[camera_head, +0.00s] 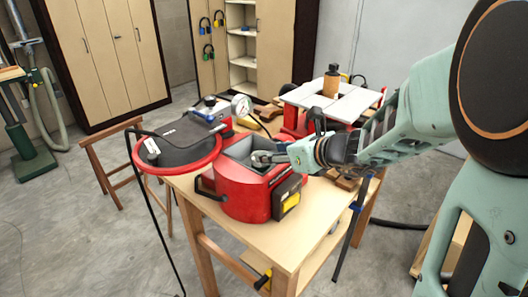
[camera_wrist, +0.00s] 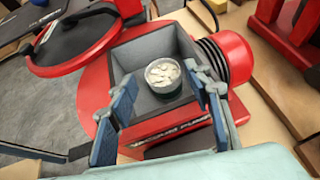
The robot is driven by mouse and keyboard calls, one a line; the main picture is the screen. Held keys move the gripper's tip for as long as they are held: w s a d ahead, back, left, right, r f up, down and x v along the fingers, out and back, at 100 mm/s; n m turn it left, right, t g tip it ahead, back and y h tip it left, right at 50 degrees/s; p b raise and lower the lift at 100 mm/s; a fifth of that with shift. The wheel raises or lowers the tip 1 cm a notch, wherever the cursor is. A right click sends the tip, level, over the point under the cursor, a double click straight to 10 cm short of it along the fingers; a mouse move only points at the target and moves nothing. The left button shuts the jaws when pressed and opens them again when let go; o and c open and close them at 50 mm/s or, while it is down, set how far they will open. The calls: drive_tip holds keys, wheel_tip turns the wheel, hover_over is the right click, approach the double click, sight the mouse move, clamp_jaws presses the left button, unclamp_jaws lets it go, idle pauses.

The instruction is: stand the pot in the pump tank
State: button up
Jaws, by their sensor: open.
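The pump tank (camera_head: 243,190) is a red unit with an open square grey well, on the wooden table. In the wrist view, the grey walls of the pump tank (camera_wrist: 128,59) surround a small round dark pot (camera_wrist: 163,91) with pale pieces in it. The pot looks upright inside the well, near the back; I cannot tell surely that it rests on the floor. My gripper (camera_wrist: 163,84) is open, its blue fingers on either side of the pot with gaps visible.
A round black lid with a red rim (camera_head: 178,147) stands open left of the tank. A pressure gauge (camera_head: 241,106) is behind it. The table's front corner (camera_head: 290,250) is bare.

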drive_tip(key=v, duration=0.6)
drive_tip(key=shift+w+f, duration=0.1)
drive_tip(key=shift+f, duration=0.05)
